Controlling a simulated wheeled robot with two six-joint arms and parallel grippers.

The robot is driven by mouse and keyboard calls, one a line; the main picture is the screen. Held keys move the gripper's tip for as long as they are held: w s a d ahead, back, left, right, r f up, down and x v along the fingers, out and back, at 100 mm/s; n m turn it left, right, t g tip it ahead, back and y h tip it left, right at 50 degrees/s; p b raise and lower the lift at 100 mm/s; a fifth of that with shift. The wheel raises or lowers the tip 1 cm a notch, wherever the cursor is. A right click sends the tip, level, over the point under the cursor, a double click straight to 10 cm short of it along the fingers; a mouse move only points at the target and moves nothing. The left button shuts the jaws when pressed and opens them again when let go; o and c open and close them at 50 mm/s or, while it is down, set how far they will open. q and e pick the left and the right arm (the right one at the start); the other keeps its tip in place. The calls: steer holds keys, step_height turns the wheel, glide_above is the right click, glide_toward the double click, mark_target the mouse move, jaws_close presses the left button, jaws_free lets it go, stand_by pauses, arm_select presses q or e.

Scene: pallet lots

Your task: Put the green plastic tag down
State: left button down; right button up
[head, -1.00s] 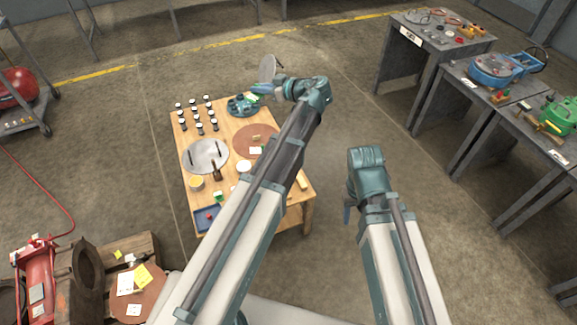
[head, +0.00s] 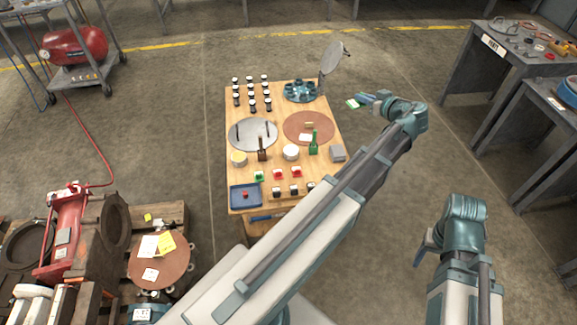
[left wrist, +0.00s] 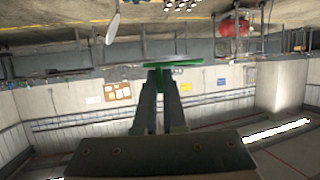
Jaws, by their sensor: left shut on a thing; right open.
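The green plastic tag (head: 352,103) is a small flat green piece with a pale face, seen in the head view just off the back right corner of the wooden table (head: 233,150). My left gripper (head: 362,100) is shut on it and holds it in the air, apart from the table. In the left wrist view the tag (left wrist: 180,63) shows nearly edge-on across the fingertips. My right gripper (head: 428,248) is open and empty, low at the right, away from the table; its fingers are partly hidden.
Grey benches stand at the right. Open floor lies between.

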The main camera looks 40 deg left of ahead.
mark_target(324, 173)
arm_select(q)
steer(key=a+f+m+t+b, duration=0.1)
steer(key=a+f+b, duration=0.2)
steer(key=f+b, duration=0.7)
steer(key=a+f+t+h+b, duration=0.1)
steer(key=a+f+b, duration=0.2)
steer(key=f+b, duration=0.8)
steer(key=s+a+f+m+t+b, duration=0.1)
steer(key=a+f+b, duration=0.2)
steer(key=f+b, duration=0.8)
step_height(324, 173, down, 2)
steer(key=shift+a+f+m+h, duration=0.1)
steer(key=shift+a+m+h, duration=0.15)
steer(key=shift+m+h, duration=0.05)
steer(key=f+b, duration=1)
steer(key=shift+s+d, duration=0.25)
steer(key=shift+s, duration=0.05)
steer(key=shift+r, duration=0.1)
steer(key=c, duration=1)
jaws_free()
